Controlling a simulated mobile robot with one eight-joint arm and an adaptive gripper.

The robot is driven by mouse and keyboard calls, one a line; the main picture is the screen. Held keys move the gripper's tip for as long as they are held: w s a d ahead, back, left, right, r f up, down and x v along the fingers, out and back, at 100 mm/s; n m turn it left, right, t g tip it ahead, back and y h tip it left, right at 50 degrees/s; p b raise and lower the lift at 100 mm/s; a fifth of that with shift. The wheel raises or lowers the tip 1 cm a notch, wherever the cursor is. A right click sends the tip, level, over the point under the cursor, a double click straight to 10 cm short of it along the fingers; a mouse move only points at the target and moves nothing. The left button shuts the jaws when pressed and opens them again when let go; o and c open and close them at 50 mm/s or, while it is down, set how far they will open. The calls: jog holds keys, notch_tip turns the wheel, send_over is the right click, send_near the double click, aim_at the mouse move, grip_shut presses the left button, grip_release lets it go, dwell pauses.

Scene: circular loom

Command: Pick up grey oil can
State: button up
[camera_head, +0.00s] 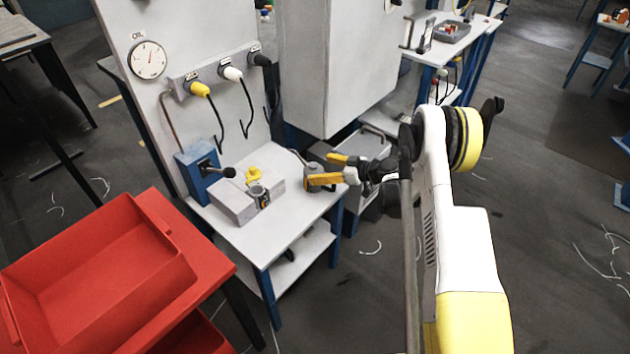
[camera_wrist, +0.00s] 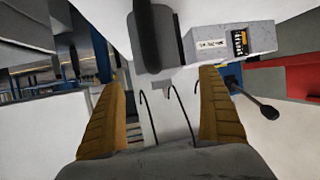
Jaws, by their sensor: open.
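The grey oil can (camera_head: 315,169) is a small rounded can at the right end of the white worktable (camera_head: 287,237), with a thin spout reaching up to the left. My gripper (camera_head: 321,168) comes in from the right with its yellow fingers apart, one above and one below the can in the picture. In the wrist view my gripper (camera_wrist: 163,80) has a finger at each side. A grey body with a dark upright part, probably the oil can (camera_wrist: 147,68), shows between the fingertips. I cannot tell whether either finger touches it.
A grey block (camera_head: 234,206) with a yellow knob and a small cup stands left of the can. Behind it is a blue lever box (camera_head: 196,171). A white cabinet (camera_head: 335,70) hangs close above. A red bin (camera_head: 95,280) stands at the left. Open floor lies right.

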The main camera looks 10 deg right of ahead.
aim_at(313, 168)
jog(key=x, duration=0.3)
jog(key=shift+b, duration=0.35)
jog(key=shift+s+d, duration=0.1)
jog(key=c, duration=1.5)
jog(key=shift+r, duration=0.15)
